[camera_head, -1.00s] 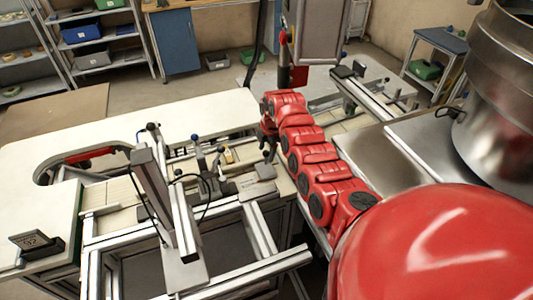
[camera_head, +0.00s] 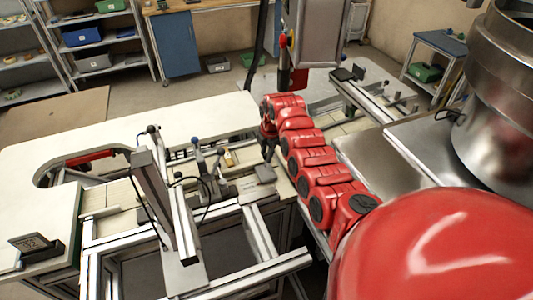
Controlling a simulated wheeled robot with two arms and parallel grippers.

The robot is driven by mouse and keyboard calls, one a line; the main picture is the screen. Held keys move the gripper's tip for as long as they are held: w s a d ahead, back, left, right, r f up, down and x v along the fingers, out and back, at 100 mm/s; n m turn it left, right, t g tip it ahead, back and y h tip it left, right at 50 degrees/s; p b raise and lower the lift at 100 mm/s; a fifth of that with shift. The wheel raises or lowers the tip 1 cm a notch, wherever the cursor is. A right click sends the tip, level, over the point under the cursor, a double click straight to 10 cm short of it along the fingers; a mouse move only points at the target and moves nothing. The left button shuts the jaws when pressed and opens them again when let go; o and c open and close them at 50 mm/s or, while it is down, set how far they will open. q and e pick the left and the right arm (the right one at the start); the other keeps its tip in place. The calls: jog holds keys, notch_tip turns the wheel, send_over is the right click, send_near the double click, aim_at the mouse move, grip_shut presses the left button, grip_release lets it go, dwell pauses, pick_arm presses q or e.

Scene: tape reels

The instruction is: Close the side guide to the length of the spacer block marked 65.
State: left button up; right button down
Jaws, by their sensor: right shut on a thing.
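My right gripper (camera_head: 268,150) is at the end of the red arm, above the right end of the pale machine bed. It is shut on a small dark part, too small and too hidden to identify. A flat grey piece (camera_head: 264,173) lies just below the gripper. Several dark and blue-topped fittings (camera_head: 199,160) stand on the bed to its left, with a small yellowish piece (camera_head: 228,158) beside them. I cannot tell which part is the side guide or which is the block marked 65; no such marking is legible. My left gripper is not in view.
A metal column (camera_head: 155,198) with cables stands in front of the bed. A dark sign (camera_head: 34,243) stands on the white table at lower left. A large steel vessel (camera_head: 500,100) is at right. The white tabletop (camera_head: 150,120) behind the bed is mostly clear.

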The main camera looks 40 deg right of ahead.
dwell(0.9)
jog(key=shift+w+f+b, duration=0.15)
jog(key=shift+f+b, duration=0.1)
jog(key=shift+b, duration=0.8)
jog(key=shift+r, duration=0.3)
jog(key=c, duration=0.6)
grip_release()
